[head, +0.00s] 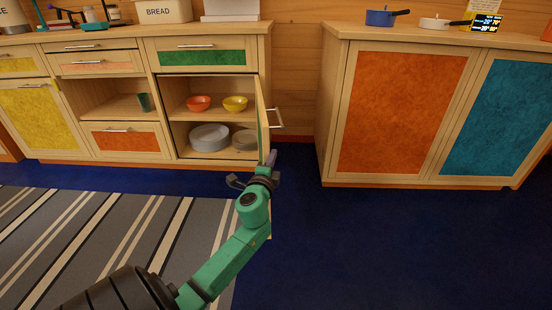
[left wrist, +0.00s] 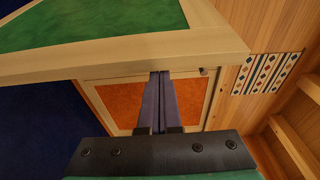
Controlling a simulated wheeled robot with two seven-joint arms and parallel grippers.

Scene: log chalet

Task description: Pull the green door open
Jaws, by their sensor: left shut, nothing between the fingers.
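The green door (head: 262,125) stands open, swung out from the right side of its cabinet and seen nearly edge-on. Its metal handle (head: 277,119) sticks out to the right. My left gripper (head: 271,157) is shut and empty by the door's lower front end, below the handle. In the left wrist view the green door (left wrist: 95,22) crosses the top with its pale wooden frame. The shut fingertips (left wrist: 161,75) lie close to the frame's edge; I cannot tell whether they touch. My right gripper is in neither view.
Behind the door, the open cabinet holds an orange bowl (head: 199,103), a yellow bowl (head: 235,103) and plates (head: 209,137). A second cabinet with an orange door (head: 400,115) stands right across a gap. A striped rug (head: 110,240) lies left; blue floor (head: 400,245) is clear right.

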